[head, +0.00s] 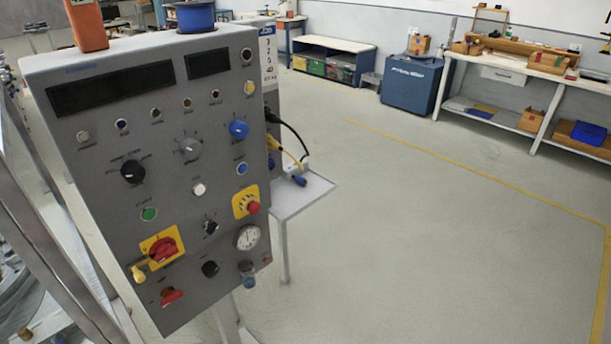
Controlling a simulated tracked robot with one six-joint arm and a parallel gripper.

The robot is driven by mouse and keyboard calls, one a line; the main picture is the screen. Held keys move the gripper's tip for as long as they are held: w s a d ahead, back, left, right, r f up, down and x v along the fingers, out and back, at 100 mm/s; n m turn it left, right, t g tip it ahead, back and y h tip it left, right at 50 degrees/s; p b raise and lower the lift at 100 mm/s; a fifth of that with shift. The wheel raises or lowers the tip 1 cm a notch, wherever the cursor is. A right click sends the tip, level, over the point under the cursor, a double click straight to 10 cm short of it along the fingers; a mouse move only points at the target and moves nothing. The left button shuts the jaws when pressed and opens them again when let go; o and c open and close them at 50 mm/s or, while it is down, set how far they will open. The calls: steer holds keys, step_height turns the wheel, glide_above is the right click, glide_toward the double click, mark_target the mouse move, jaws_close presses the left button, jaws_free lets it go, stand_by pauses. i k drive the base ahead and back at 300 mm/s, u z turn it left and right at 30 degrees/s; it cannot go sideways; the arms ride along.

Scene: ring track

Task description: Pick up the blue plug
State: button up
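A small blue plug (299,181) lies on a light grey shelf (312,192) at the right side of the grey control panel (110,215). A white piece sits just behind the plug, partly merged with it at this size. A yellow cable (290,154) and a black cable (292,130) run from the panel's side down towards the shelf near the plug. I cannot tell which cable, if any, joins the plug. My gripper is not in view.
An orange device (87,24) and a blue spool (195,17) sit on top of the panel. Metal framing stands at the left. A blue cabinet (412,84) and a white workbench (545,75) line the back wall. The floor right of the shelf is clear.

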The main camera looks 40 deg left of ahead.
mark_target(300, 181)
steer(key=z, duration=0.05)
steer(key=i, duration=2)
steer(key=u, duration=3.3)
